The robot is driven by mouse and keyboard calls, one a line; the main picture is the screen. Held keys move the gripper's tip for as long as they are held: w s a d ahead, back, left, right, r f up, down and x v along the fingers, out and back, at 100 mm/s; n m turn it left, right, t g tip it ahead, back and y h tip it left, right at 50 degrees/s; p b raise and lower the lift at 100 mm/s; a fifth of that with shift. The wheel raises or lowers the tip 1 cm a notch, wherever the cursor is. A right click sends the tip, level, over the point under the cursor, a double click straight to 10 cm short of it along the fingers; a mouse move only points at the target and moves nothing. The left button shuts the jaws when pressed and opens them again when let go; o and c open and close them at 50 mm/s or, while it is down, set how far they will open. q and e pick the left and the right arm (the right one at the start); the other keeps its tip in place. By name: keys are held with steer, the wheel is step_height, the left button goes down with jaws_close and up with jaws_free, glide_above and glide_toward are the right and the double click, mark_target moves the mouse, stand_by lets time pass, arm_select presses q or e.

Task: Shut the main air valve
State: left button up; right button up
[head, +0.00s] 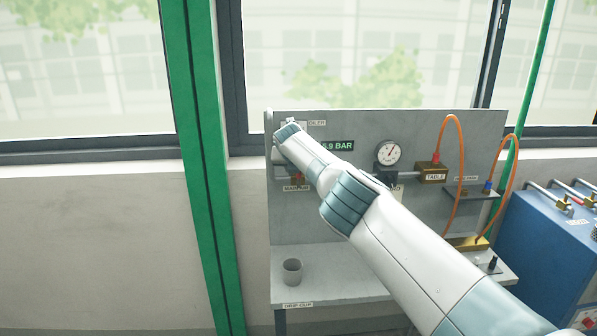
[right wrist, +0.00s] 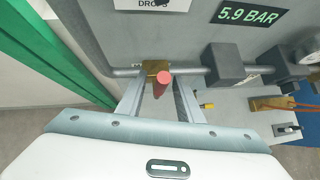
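The main air valve shows in the right wrist view as a brass body (right wrist: 155,69) on a grey pipe, with a red handle (right wrist: 162,85) sticking out toward the camera. My right gripper (right wrist: 160,88) is open, with one finger on each side of the red handle and gaps visible beside it. In the head view my right arm reaches across to the panel's left side and covers most of the valve; only a small reddish bit (head: 298,179) shows above the "MAIN AIR" label. The fingertips are hidden there. My left gripper is not in view.
The grey panel (head: 400,124) carries a display (head: 338,145) reading 5.9 BAR, a dial gauge (head: 388,153), a brass "TABLE" block (head: 432,173) and orange hoses (head: 461,150). A grey cup (head: 292,271) stands on the shelf below. A green post (head: 200,160) rises to the left.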

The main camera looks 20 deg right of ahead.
steer(key=shift+a+r, duration=0.1)
steer(key=shift+r, duration=0.25)
stand_by(0.3)
steer(key=b+v, duration=0.4)
steer(key=v, duration=1.2)
steer(key=shift+s+a+r+b, duration=0.15)
steer(key=shift+s+a+b, duration=0.05)
steer(key=shift+s+b, duration=0.15)
